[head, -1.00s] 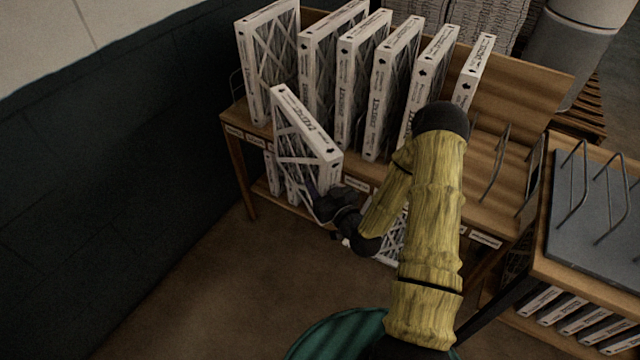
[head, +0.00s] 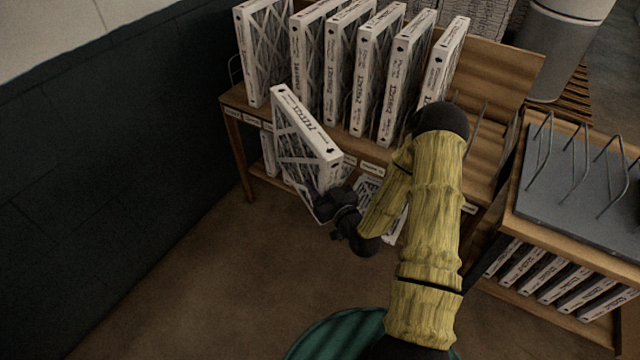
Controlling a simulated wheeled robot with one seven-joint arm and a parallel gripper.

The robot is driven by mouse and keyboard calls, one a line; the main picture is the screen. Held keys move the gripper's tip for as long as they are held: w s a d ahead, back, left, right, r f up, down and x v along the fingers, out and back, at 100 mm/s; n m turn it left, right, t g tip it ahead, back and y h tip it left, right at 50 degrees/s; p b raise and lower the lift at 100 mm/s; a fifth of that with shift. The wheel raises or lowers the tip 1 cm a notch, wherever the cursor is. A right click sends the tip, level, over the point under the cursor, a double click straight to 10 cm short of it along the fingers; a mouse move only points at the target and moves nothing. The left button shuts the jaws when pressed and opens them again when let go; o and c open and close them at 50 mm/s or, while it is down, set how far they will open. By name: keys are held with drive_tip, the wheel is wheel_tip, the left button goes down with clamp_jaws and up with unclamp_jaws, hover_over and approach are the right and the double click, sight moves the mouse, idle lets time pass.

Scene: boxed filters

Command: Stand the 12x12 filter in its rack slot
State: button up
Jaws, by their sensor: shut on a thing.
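A white-framed filter (head: 306,128) with a mesh face is held tilted in front of the rack; its printed size is too small to read surely. My gripper (head: 322,196) is shut on its lower edge. The fingertips are partly hidden by the filter and the dark wrist. The wooden rack (head: 236,97) stands behind, with several boxed filters upright in wire slots on its top. A gap shows between the leftmost standing filter (head: 264,52) and the one to its right (head: 312,60), behind the held filter. My arm hides part of the rack's right side.
A side table (head: 530,258) with a grey wire-divided mat (head: 560,195) stands at the right, with several filters on its lower shelf. A dark wall (head: 110,150) runs along the left. The brown floor (head: 190,280) in front of the rack is clear.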

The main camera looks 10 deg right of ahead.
drive_tip(key=f+m+h, duration=0.1)
drive_tip(key=f, duration=0.2)
drive_tip(key=w+f+m+h, duration=0.1)
drive_tip(key=f+h, duration=0.1)
drive_tip(key=f, duration=0.2)
drive_tip(key=w+f+m+h, duration=0.1)
drive_tip(key=f+h, duration=0.1)
drive_tip(key=f, duration=0.2)
drive_tip(key=shift+w+t, duration=0.2)
drive_tip(key=shift+t, duration=0.2)
